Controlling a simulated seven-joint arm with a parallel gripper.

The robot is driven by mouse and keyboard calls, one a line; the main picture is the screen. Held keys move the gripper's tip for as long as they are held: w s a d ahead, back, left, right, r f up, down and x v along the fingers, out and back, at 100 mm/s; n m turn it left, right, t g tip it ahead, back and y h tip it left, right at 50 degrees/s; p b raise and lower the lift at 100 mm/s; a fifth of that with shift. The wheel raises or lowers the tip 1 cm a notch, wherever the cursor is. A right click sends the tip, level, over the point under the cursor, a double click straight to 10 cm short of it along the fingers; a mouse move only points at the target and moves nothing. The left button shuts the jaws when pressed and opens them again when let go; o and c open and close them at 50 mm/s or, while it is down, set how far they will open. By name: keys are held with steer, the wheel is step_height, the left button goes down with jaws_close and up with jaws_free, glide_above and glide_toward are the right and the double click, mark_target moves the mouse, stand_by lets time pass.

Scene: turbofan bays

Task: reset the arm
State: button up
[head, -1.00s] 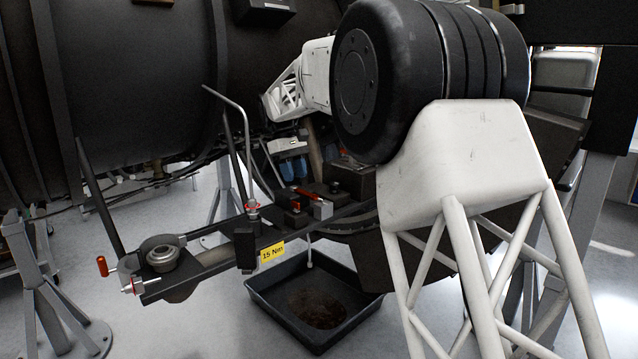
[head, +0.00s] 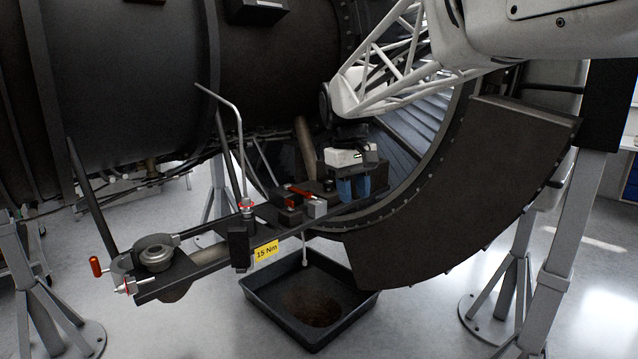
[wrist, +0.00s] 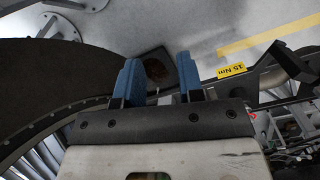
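My gripper (head: 353,188) hangs at the end of my white arm, pointing down, just behind the right end of the dark tool rail (head: 210,256). In the wrist view, its two blue fingers (wrist: 157,84) stand apart with nothing between them. The gripper is open and empty. Beyond the fingers in that view, the dark drip tray (wrist: 188,75) lies on the floor below.
A yellow "15 Nm" tag (head: 266,251) hangs on the rail. A red-handled part (head: 300,192) and a grey block (head: 317,208) sit left of my gripper. The curved dark cowl panel (head: 450,200) is to the right.

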steer(key=s+d+f+m+t, duration=0.1)
steer(key=s+d+f, duration=0.2)
steer(key=s, duration=0.8)
steer(key=s+d+f+m+t, duration=0.1)
steer(key=s+d+f, duration=0.3)
steer(key=s, duration=0.7)
steer(key=s+d+f+m+t+y, duration=0.1)
steer(key=s+d+f+m, duration=0.2)
steer(key=s+f, duration=0.4)
steer(key=s+d, duration=0.1)
steer(key=s, duration=0.3)
steer(key=shift+f, duration=0.25)
steer(key=shift+d, duration=0.1)
